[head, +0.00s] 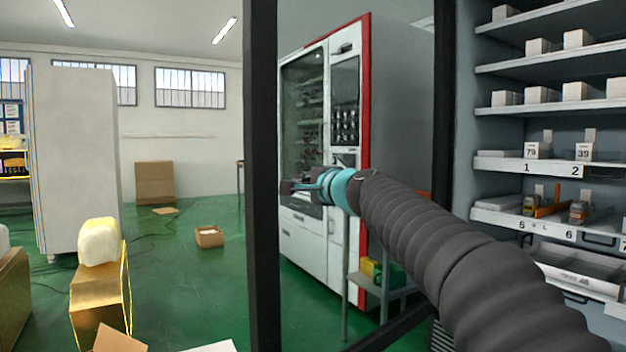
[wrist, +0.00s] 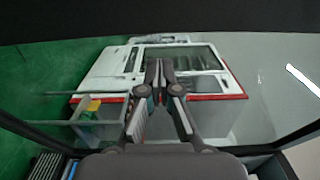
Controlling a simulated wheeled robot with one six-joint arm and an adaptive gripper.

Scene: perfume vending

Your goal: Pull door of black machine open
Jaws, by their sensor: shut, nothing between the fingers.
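The black machine's door (head: 262,200) is a dark-framed glass panel standing open at an angle, to the left of the machine's shelves (head: 548,108). My arm reaches across the glass from the lower right. My gripper (head: 290,187) is at the inner side of the door's far upright in the head view. In the wrist view my gripper (wrist: 160,65) is shut and empty, pointing at the dark upright of the door (wrist: 160,20) across the top. Whether the fingertips touch the door I cannot tell. The door's handle is not visible.
A white and red vending machine (head: 390,100) stands behind the glass. A small stand with yellow and green items (head: 372,270) is beside it. A white cabinet (head: 75,160), a gold box (head: 100,300) and cartons stand left. Green floor is free between them.

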